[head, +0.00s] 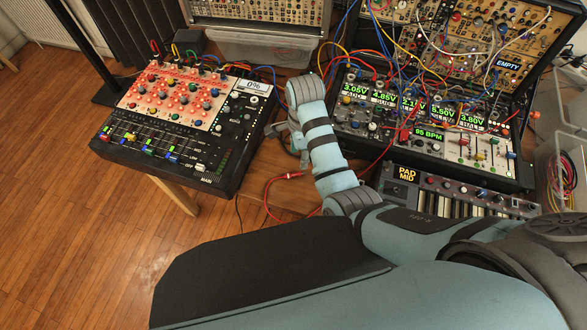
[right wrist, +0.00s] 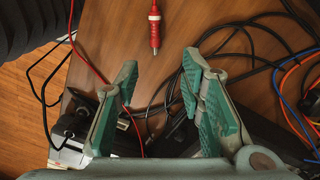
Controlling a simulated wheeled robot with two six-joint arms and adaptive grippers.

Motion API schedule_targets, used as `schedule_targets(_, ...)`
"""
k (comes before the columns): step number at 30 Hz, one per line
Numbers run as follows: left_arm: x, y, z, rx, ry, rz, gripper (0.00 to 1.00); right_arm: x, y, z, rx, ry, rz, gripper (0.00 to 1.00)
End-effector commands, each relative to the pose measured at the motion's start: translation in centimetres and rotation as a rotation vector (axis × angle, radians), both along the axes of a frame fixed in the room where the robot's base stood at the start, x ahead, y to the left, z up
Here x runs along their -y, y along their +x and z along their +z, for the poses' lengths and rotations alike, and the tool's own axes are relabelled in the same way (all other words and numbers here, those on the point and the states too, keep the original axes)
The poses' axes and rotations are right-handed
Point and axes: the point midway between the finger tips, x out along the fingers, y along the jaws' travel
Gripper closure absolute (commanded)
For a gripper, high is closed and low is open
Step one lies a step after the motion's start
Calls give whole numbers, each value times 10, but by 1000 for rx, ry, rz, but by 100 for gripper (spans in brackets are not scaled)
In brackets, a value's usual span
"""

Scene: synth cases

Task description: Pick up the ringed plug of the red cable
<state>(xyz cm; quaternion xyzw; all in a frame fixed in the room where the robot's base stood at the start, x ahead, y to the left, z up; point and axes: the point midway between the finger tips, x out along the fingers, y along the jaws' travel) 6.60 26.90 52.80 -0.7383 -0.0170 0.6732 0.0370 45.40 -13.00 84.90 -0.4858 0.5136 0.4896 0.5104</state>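The red cable's plug (right wrist: 154,28) lies on the brown wooden table in the right wrist view. It is a red barrel with a pale ring and a metal tip that points toward my right gripper (right wrist: 160,70). That gripper is open and empty; its two green-grey fingers stand apart, and the plug is just beyond the fingertips, roughly between them, not touching. In the head view the red plug (head: 292,175) lies left of my right arm, its cable (head: 266,192) curling down to the table's front edge. My right gripper is mostly hidden behind its arm there. My left gripper is not seen.
A mixer with a red panel (head: 172,98) stands left of the plug. A modular synth case (head: 435,125) with patched cables and a keyboard (head: 455,198) stand to the right. Black cables (right wrist: 235,50) lie close right of the plug. A bare strip of table (head: 268,160) surrounds it.

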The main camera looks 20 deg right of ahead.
Motion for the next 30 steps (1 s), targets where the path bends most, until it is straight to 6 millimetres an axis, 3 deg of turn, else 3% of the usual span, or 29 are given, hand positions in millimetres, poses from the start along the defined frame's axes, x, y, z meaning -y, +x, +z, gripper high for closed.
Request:
schedule_targets(1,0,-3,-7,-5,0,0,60,-1,0,-15,-4,0,2,64)
schedule_targets(8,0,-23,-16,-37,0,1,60,-2,6,-51,-12,0,4,64)
schedule_targets(12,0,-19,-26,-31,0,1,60,-1,5,-80,-13,0,1,64)
schedule_targets(17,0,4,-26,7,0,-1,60,-1,5,-87,-11,1,0,64)
schedule_targets(20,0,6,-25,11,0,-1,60,-1,5,-86,-12,1,0,64)
schedule_targets(27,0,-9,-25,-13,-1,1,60,-1,5,-85,-11,1,1,100)
schedule_targets(30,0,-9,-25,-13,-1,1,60,-1,5,-85,-11,1,1,100)
